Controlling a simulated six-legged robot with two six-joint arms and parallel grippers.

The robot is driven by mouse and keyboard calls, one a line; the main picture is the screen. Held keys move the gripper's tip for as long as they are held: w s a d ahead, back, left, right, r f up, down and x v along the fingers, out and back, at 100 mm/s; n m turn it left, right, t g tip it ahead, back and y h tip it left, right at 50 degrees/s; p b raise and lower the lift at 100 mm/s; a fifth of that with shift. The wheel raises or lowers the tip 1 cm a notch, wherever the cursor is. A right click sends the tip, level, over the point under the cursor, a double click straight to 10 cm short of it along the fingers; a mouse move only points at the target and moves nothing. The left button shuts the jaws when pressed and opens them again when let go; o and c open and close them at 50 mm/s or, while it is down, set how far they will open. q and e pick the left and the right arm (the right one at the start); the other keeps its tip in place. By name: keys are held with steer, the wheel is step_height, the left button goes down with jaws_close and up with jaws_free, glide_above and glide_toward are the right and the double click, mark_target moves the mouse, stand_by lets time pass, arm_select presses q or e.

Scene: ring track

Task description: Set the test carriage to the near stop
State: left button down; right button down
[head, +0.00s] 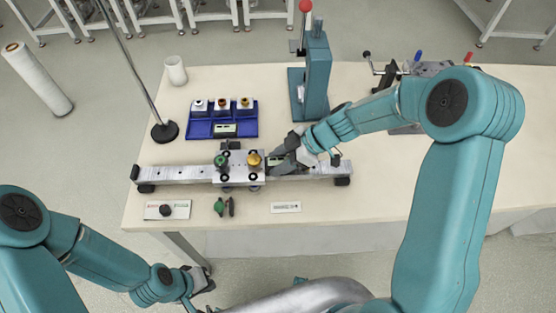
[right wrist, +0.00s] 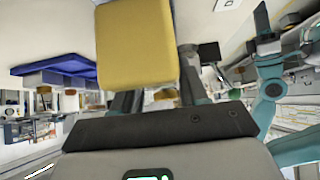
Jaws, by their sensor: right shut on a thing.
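My right gripper (head: 266,162) reaches in from the right and is shut on the yellow knob. In the right wrist view the yellow knob (right wrist: 137,45) fills the space before the fingers and hides part of them. My left gripper (head: 203,281) hangs low, off the table's front edge; its jaws are too small to read.
A blue tray (head: 245,132) with several small parts stands behind the rail. A teal press (head: 317,80) stands behind on the right, a lamp base (head: 165,131) on the left.

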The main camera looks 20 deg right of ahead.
steer(key=d+b, duration=0.2)
steer(key=s+d+b, duration=0.1)
steer(key=d+f+b, duration=0.1)
steer(key=d+b, duration=0.1)
steer(key=shift+s+d+b, duration=0.15)
steer(key=shift+d+b, duration=0.2)
steer(key=d+b, duration=0.1)
steer(key=d, duration=0.1)
steer(key=s+d+b, duration=0.1)
steer(key=d, duration=0.2)
steer(key=s+d+r+b, duration=0.1)
steer(key=d, duration=0.1)
steer(key=shift+s+d, duration=0.15)
steer(key=shift+d, duration=0.1)
steer(key=shift+r, duration=0.1)
